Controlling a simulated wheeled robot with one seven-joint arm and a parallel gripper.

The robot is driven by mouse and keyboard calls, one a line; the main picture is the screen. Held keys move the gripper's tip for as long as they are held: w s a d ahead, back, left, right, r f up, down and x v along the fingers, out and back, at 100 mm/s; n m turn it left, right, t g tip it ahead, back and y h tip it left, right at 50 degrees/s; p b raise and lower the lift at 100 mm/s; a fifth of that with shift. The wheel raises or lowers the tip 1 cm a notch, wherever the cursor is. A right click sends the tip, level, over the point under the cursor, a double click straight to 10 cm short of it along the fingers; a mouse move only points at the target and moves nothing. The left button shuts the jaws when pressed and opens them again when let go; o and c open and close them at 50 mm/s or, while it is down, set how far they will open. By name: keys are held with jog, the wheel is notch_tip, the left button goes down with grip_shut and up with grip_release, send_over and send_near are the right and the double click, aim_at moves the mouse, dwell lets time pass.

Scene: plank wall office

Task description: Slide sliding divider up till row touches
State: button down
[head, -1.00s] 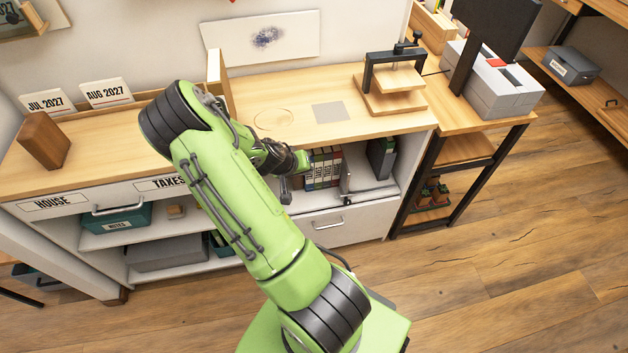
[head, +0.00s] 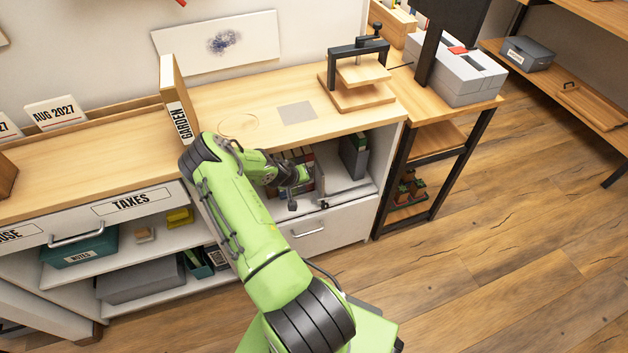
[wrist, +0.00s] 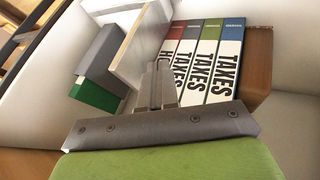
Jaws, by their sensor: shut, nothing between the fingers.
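The sliding divider, an upright white panel (wrist: 133,52), stands in the open compartment; it also shows in the head view (head: 320,186). A narrow gap shows between the divider and the red binder. My gripper (wrist: 157,78) is shut and empty, its fingertips at the divider and the near end of the row. I cannot tell whether they touch either. In the head view my gripper (head: 302,178) is low before the compartment, partly hiding the row.
A grey and green box-like binder (wrist: 97,75) stands beyond the divider. The drawer with a handle (head: 308,231) lies below. The worktop above holds a press (head: 358,96) and an upright GARDEN binder (head: 175,95). Open floor lies at the right.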

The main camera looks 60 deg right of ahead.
aim_at(319, 179)
jog(key=s+d, duration=0.3)
